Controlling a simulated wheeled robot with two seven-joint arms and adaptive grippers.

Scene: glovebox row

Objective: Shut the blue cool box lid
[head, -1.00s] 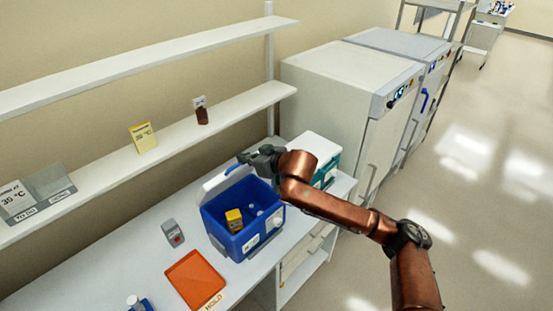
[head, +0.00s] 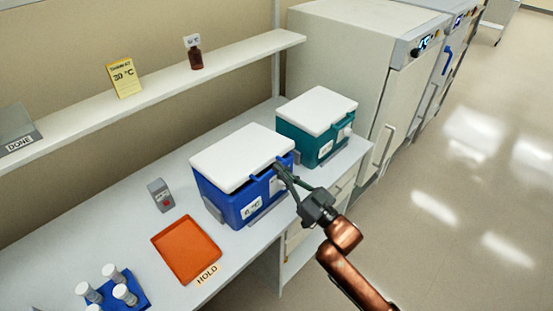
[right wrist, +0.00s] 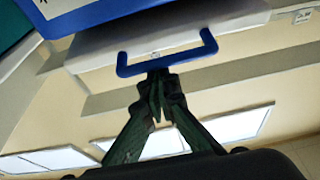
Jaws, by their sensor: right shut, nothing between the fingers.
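The blue cool box (head: 225,205) stands on the bench. Its white lid (head: 240,155) lies over the top and hides the inside. A dark strip shows under the lid's front edge near my gripper, so I cannot tell whether the lid is fully seated. My right gripper (head: 279,168) is at the box's front right edge, shut and empty. In the right wrist view its closed fingertips (right wrist: 156,85) are close to the lid's blue handle (right wrist: 165,62); I cannot tell whether they touch it. My left gripper is not in view.
A teal cool box (head: 312,145) with a white lid stands close behind on the right. A grey device (head: 160,195), an orange tray (head: 187,250) and a blue tube rack (head: 135,287) are on the bench. A shelf (head: 150,95) runs above. Open floor lies to the right.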

